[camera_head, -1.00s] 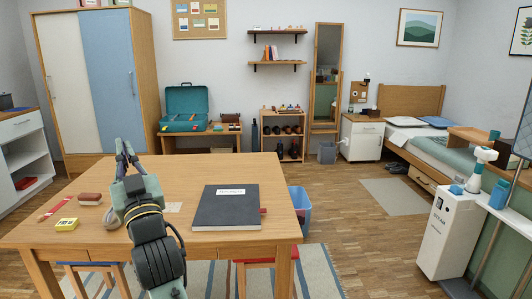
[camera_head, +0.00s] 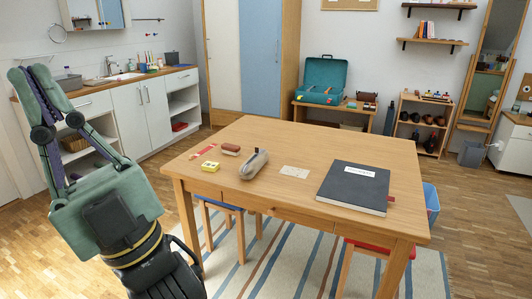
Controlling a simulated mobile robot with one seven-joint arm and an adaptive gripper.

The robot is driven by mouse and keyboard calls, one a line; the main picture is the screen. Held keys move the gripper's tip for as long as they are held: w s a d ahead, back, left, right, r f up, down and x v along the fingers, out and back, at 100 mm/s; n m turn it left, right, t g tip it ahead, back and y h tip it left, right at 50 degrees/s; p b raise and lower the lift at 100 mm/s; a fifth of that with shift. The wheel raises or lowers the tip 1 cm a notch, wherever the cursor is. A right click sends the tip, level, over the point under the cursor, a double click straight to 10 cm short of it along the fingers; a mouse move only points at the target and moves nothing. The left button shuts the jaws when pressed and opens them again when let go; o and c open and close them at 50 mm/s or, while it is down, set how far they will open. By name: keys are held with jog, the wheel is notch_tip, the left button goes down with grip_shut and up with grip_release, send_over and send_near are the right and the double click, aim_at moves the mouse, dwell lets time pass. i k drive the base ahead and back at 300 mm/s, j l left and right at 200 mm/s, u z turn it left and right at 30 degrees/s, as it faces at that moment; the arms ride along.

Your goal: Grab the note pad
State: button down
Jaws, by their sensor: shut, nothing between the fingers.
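A large dark grey pad or book (camera_head: 350,192) with a white label lies flat on the right part of the wooden table. A small yellow block (camera_head: 210,167) with dark marks lies near the table's left end, and a pale flat card (camera_head: 295,172) lies in the middle. I cannot tell for certain which of these is the note pad. My gripper (camera_head: 29,71) is shut and empty, raised at the far left of the view, left of the table and apart from everything on it.
The table (camera_head: 300,145) also holds a grey pouch (camera_head: 254,164), a reddish-brown item (camera_head: 231,150) and a red strip (camera_head: 204,152). Stools stand partly under it. A kitchen counter (camera_head: 110,80) runs along the left wall.

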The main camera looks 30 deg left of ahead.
aim_at(209, 166)
jog(key=u, duration=0.3)
jog(key=i+j+u, duration=0.2)
jog(key=i+u, duration=0.8)
jog(key=i+l, duration=0.1)
jog(key=i, duration=0.75)
